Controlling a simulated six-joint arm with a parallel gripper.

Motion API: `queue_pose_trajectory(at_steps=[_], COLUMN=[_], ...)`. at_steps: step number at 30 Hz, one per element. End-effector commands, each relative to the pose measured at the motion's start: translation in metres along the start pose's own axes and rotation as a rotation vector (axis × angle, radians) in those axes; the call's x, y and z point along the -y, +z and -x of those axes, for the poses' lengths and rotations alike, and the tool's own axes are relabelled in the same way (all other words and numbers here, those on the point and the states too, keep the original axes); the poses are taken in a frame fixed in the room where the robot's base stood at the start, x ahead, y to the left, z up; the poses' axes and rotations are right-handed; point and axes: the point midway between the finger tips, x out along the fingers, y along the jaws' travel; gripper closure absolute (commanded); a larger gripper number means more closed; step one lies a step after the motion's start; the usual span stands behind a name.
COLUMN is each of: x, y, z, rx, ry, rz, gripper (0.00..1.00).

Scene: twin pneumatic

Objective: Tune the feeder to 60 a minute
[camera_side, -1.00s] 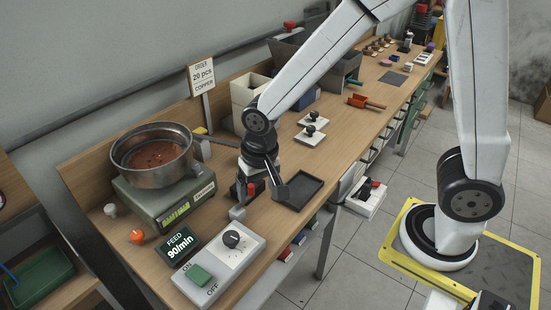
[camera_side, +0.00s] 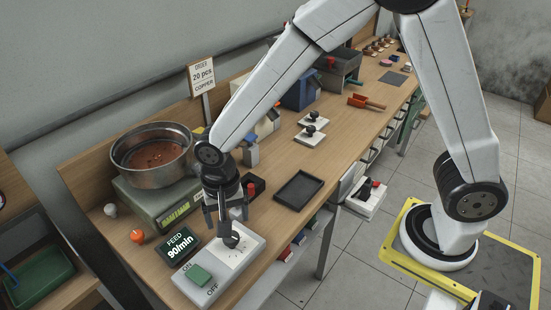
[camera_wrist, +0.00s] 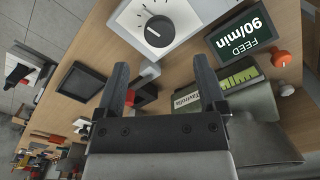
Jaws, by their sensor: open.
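The feeder control box (camera_side: 246,258) is pale grey and lies at the near end of the bench. Its black knob (camera_wrist: 158,31) with a white pointer line shows at the top of the wrist view; in the side view my gripper partly covers it. A green switch (camera_side: 198,275) sits between the ON and OFF marks. My gripper (camera_wrist: 163,80) is open and empty, pointing down just above the knob in the side view. I cannot tell whether it touches the knob.
A bowl feeder (camera_side: 153,156) with copper pieces stands on a green base behind the display. An orange knob (camera_side: 137,236) sits near it. A black tray (camera_side: 299,188) lies right of the box. A sign (camera_side: 202,77) reads 20 pcs copper. The bench's middle front is mostly clear.

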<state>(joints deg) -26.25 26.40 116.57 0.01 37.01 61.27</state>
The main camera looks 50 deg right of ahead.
Motion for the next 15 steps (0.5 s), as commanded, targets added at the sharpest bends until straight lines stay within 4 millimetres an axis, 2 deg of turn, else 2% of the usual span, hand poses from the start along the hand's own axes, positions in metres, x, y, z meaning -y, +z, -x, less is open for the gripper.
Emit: queue_pose_trajectory(at_steps=[9, 15], x=[-0.001, -0.001], y=[0.0, 0.0], z=[-0.037, -0.054], rx=[0.002, 0.002], ry=[0.002, 0.002], rz=[0.001, 0.001], gripper=[0.1, 0.1])
